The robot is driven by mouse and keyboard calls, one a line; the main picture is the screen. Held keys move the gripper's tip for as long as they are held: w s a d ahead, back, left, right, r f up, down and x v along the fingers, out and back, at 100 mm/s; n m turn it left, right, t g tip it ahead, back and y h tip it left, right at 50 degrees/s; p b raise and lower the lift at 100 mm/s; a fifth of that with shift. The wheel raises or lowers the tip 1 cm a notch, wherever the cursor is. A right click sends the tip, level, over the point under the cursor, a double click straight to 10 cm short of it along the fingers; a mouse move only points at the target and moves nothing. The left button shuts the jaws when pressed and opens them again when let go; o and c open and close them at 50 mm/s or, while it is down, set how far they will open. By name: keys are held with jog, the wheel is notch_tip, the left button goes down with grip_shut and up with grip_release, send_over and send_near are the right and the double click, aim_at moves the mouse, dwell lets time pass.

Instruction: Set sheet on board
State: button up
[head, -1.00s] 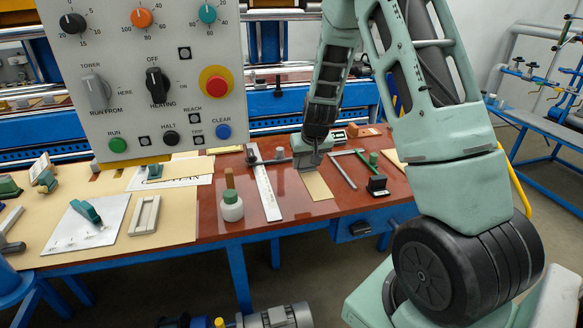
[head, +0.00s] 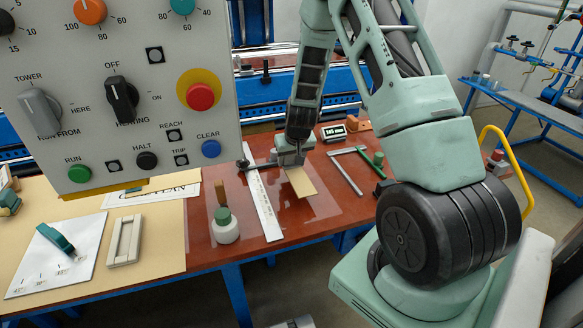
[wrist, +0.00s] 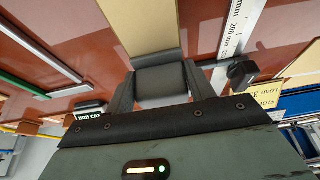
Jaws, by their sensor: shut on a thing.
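A tan rectangular sheet (head: 301,182) is held at one end by my gripper (head: 289,157), just right of the steel ruler, over a glossy mat-like area (head: 320,208) on the red tabletop. I cannot tell whether its far end touches the surface. In the wrist view the sheet (wrist: 145,25) runs away from my gripper (wrist: 160,80), whose fingers are shut on it. A broad tan board (head: 155,250) lies on the left of the table, with a white plate and a frame on it. Which surface is the task's board is unclear.
The steel ruler (head: 264,207) lies close left of the sheet. A bottle with a green cap (head: 224,228) stands farther left. A grey square-shaped tool (head: 346,172) and a green rod (head: 371,166) lie right. The control panel (head: 120,90) hides the back left.

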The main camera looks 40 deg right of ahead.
aim_at(292, 165)
jog(key=shift+f+p, duration=0.65)
jog(key=shift+f, duration=1.5)
jog(key=shift+f, duration=0.15)
jog(key=o, duration=1)
jog(key=shift+r, duration=0.3)
jog(key=b+v, duration=0.2)
jog(key=v, duration=0.9)
jog(key=shift+s+r+b, duration=0.2)
jog(key=shift+r+b, duration=0.15)
jog(key=shift+s+f, duration=0.1)
